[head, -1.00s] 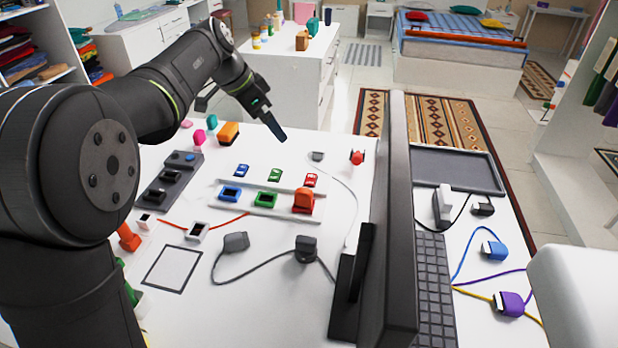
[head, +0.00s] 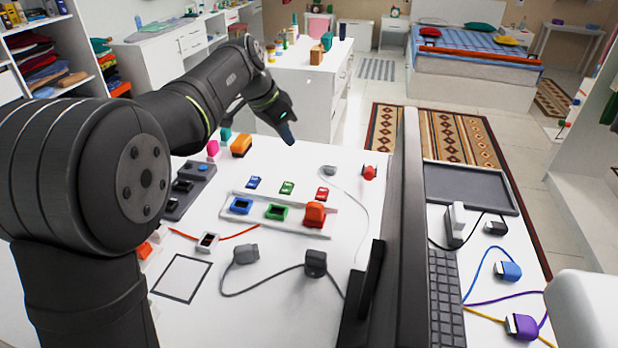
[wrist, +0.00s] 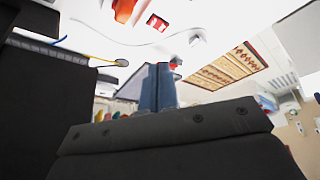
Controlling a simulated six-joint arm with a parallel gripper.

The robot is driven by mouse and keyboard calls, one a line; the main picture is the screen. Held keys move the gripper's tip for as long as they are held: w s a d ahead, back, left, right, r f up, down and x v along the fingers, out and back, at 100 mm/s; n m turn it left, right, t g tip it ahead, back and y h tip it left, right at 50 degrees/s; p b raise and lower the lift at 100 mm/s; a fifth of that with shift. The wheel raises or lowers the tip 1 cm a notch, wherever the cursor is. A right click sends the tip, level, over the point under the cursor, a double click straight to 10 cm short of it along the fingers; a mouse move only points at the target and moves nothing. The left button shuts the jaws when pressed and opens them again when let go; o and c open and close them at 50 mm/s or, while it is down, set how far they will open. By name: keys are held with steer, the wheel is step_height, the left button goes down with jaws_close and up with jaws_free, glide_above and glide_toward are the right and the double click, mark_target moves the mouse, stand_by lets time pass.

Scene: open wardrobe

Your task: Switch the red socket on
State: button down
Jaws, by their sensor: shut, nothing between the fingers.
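A white power strip (head: 290,226) on the table has blue, green and red sockets. A red-orange plug (head: 314,214) sits at the red socket's place on the right and hides it; it also shows in the wrist view (wrist: 123,10). The small red switch (head: 322,194) lies just behind it, and also shows in the wrist view (wrist: 157,22). The blue switch (head: 254,182) and green switch (head: 287,187) are to its left. My gripper (head: 290,138) is shut and empty above the far part of the table, beyond the switches. Its blue-grey fingers (wrist: 157,88) are together and apart from the red switch.
A dark monitor (head: 400,230) stands right of the strip. A red object (head: 370,172) and a grey plug (head: 330,170) lie behind right. A dark switch box (head: 188,188) is at left.

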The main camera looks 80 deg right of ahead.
mark_target(323, 188)
steer(key=s+d+f+n+t, duration=0.3)
steer(key=s+d+f+n, duration=0.1)
steer(key=s+n, duration=0.3)
steer(key=shift+s+f+n, duration=0.2)
steer(key=shift+f+n, duration=0.2)
steer(key=shift+f, duration=0.15)
steer(key=x, duration=1.4)
steer(key=shift+w+a, duration=0.1)
steer(key=shift+a, duration=0.15)
steer(key=shift+f, duration=0.1)
steer(key=shift+d+f, duration=0.1)
steer(key=shift+f, duration=0.15)
